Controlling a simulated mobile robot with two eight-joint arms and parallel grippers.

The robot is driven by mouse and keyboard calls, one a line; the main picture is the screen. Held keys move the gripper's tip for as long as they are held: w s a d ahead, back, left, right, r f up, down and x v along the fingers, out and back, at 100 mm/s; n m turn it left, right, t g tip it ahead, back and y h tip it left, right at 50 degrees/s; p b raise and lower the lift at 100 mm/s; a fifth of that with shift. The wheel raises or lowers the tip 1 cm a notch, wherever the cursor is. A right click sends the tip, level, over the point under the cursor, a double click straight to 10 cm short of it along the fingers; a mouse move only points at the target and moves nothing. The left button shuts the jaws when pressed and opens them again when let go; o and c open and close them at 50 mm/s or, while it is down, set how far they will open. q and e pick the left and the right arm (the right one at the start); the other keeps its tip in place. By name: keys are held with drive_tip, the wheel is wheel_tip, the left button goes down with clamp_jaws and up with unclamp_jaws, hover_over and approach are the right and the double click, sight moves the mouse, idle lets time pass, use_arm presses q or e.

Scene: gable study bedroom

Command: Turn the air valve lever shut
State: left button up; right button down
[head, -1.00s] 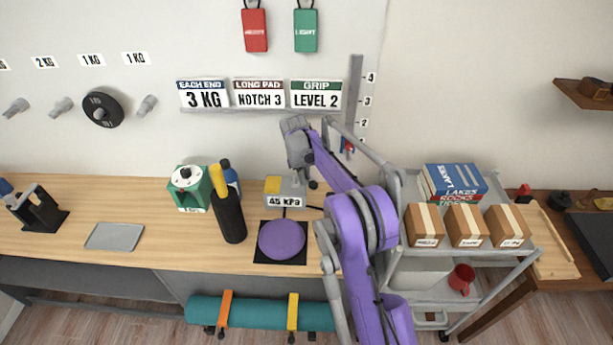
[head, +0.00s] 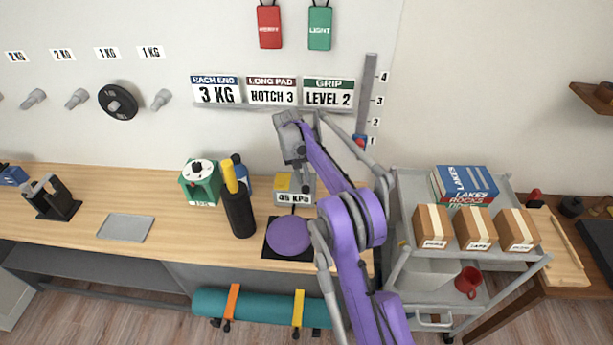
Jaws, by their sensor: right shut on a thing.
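The air unit (head: 294,197) is a small grey box with a yellow patch and a "45 KPA" label. It stands on the wooden bench behind a purple round pad (head: 289,235) on a black mat. My right gripper (head: 305,186) points down at the right part of the box top. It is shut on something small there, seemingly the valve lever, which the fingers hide. The lever's angle cannot be made out. My left gripper is not in view.
A green device (head: 200,183) and a black holder (head: 238,213) with a yellow handle stand left of the box. A grey tray (head: 126,228) lies further left. A grey cart (head: 403,250) with boxes and books stands right of the bench.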

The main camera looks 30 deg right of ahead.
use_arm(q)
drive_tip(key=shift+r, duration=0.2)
use_arm(e)
drive_tip(key=shift+w+a+m, duration=0.2)
drive_tip(key=shift+m, duration=0.4)
drive_tip(key=c, duration=0.8)
unclamp_jaws()
drive_tip(key=shift+c, duration=0.2)
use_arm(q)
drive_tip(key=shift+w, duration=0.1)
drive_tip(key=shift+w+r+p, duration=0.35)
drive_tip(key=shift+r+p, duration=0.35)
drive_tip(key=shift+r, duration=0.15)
use_arm(e)
wheel_tip(320, 180, up, 11)
drive_tip(key=w+a, duration=0.1)
drive_tip(key=a, duration=0.1)
drive_tip(key=shift+f, duration=0.2)
drive_tip(key=shift+r, duration=0.1)
